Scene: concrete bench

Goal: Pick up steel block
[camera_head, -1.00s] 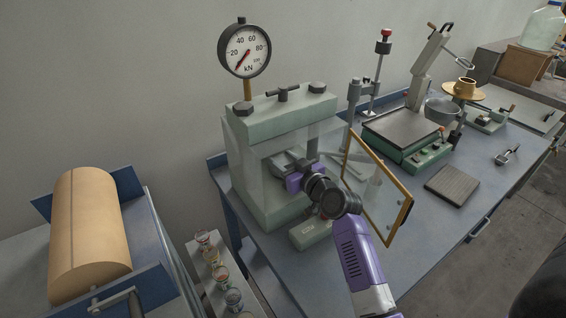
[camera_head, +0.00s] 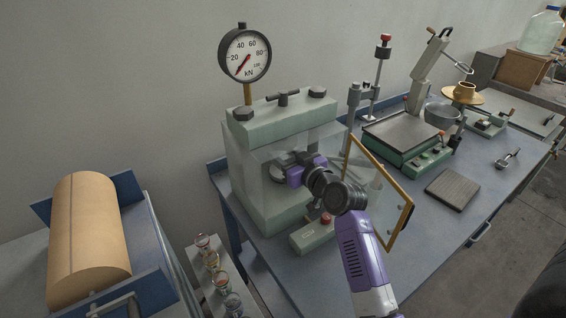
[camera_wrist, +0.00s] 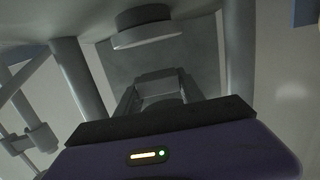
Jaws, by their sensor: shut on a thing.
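My gripper (camera_head: 284,163) reaches into the pale green press (camera_head: 285,112), between its columns and behind its clear guard. In the wrist view its two grey fingers (camera_wrist: 161,92) are shut on a grey thing, which I take to be the steel block (camera_wrist: 162,103). The block is mostly hidden by the fingers and the dark palm, so its shape is unclear. The press's round upper platen (camera_wrist: 147,30) is just beyond and above the fingertips. I cannot tell whether the block touches the surface under it.
Press columns (camera_wrist: 82,80) stand close on both sides. The open yellow-framed guard door (camera_head: 380,190) is right of my arm. A control box with a red button (camera_head: 326,219) is below. A dark ribbed plate (camera_head: 453,189) lies on the blue bench (camera_head: 400,270); small jars (camera_head: 208,256) stand at left.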

